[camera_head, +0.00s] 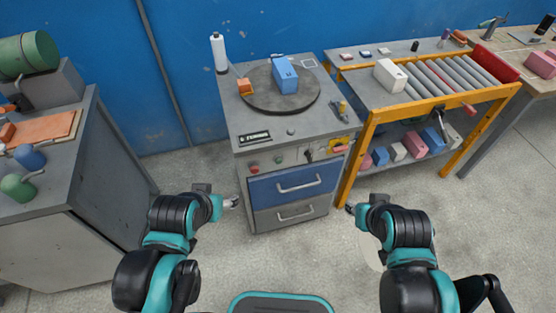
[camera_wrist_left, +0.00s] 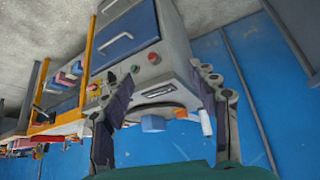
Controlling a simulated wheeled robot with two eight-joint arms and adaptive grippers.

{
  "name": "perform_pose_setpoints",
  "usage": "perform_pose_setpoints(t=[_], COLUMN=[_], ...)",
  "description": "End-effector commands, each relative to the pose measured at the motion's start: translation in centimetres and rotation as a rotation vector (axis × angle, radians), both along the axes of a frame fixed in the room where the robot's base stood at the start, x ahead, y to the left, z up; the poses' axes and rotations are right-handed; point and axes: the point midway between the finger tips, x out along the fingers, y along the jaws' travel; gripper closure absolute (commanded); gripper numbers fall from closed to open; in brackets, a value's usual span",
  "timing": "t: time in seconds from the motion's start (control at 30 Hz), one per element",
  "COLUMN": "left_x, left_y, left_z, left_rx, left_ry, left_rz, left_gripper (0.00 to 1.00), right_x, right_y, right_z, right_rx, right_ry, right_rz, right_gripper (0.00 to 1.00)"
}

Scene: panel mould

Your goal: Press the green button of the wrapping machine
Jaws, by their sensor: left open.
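The wrapping machine (camera_head: 246,140) is a grey cabinet in the middle of the head view, with a round dark turntable (camera_head: 262,103) on top. Its front panel has a red button (camera_head: 254,169) at the left and a small green button (camera_head: 278,160) to its right. In the left wrist view, which is upside down, the red button (camera_wrist_left: 153,58) and green button (camera_wrist_left: 136,69) show between my fingers. My left gripper (camera_head: 234,202) is open and empty, in front of the machine's lower left, below the panel. My right gripper (camera_head: 350,208) is at the machine's lower right; its fingers are too small to read.
A blue box (camera_head: 285,76) stands on the turntable. Blue and grey drawers (camera_head: 290,184) with handles lie below the panel. An orange-framed roller table (camera_head: 367,135) stands close on the right. A grey cabinet (camera_head: 60,220) is at the left, with free floor between.

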Motion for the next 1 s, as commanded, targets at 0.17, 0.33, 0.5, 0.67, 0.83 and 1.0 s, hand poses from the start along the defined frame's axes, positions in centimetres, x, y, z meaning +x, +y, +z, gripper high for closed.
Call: perform_pose_setpoints(t=[0.17,0.33,0.5,0.67,0.83,1.0], left_x=[0.0,0.0,0.0,0.0,0.0,0.0], left_y=[0.0,0.0,0.0,0.0,0.0,0.0], left_z=[0.0,0.0,0.0,0.0,0.0,0.0], left_rx=[0.0,0.0,0.0,0.0,0.0,0.0], left_ry=[0.0,0.0,0.0,0.0,0.0,0.0], left_rz=[0.0,0.0,0.0,0.0,0.0,0.0], left_gripper=[0.41,0.41,0.75,1.0,1.0,1.0], right_x=[0.0,0.0,0.0,0.0,0.0,0.0], right_y=[0.0,0.0,0.0,0.0,0.0,0.0], right_z=[0.0,0.0,0.0,0.0,0.0,0.0], right_rx=[0.0,0.0,0.0,0.0,0.0,0.0], right_ry=[0.0,0.0,0.0,0.0,0.0,0.0], right_rz=[0.0,0.0,0.0,0.0,0.0,0.0], right_gripper=[0.66,0.66,0.66,0.66,0.66,0.66])
